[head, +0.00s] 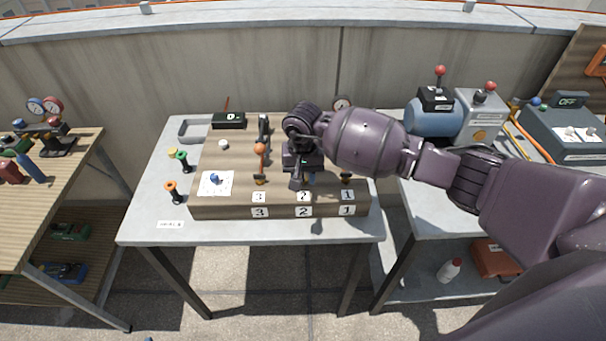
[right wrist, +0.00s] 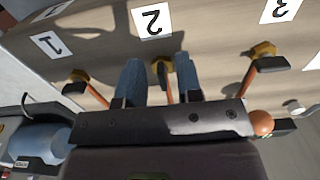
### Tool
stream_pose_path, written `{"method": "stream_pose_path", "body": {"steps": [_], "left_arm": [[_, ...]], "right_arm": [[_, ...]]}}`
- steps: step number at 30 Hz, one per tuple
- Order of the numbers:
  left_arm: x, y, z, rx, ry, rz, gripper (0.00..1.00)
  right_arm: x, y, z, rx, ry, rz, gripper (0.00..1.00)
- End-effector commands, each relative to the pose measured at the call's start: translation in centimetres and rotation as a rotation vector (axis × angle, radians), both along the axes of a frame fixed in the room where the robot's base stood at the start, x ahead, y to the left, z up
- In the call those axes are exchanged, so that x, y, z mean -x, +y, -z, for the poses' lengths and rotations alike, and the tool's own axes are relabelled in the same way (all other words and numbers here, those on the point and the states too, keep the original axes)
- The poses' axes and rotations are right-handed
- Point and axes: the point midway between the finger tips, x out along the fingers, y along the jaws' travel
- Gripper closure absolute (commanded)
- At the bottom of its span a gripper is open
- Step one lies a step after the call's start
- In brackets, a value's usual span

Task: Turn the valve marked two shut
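The valve marked two shows in the right wrist view as a yellow body (right wrist: 160,66) with an orange lever, below the white "2" label (right wrist: 152,19). My right gripper (right wrist: 158,78) has its two blue-padded fingers apart, one on each side of that lever. I cannot tell whether either finger touches it. In the head view my right gripper (head: 298,178) is over the middle of the wooden block (head: 225,210) and hides most of valve two behind the "2" labels (head: 303,211). My left gripper is not in view.
Valve three (head: 259,180) and valve one (head: 347,178) flank valve two closely. An orange ball (head: 260,149) sits near valve three. A black display box (head: 229,119) stands behind. Green (head: 182,156) and orange (head: 170,186) knobbed pieces are left of the block.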

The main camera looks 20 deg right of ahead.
Motion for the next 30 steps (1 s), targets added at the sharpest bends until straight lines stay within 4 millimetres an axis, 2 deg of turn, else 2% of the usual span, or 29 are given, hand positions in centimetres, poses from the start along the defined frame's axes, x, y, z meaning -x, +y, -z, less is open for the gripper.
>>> {"method": "stream_pose_path", "body": {"steps": [2,9,20,30], "left_arm": [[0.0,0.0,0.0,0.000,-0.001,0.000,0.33],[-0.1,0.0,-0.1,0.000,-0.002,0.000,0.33],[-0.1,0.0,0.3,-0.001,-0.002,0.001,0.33],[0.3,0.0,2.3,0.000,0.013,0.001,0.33]], "right_arm": [[0.0,0.0,0.0,0.000,0.000,0.000,0.67],[0.0,0.0,0.0,0.000,0.000,0.000,1.00],[0.0,0.0,0.1,0.001,0.000,0.026,1.00],[-0.2,0.2,0.2,0.002,0.001,0.224,1.00]]}}
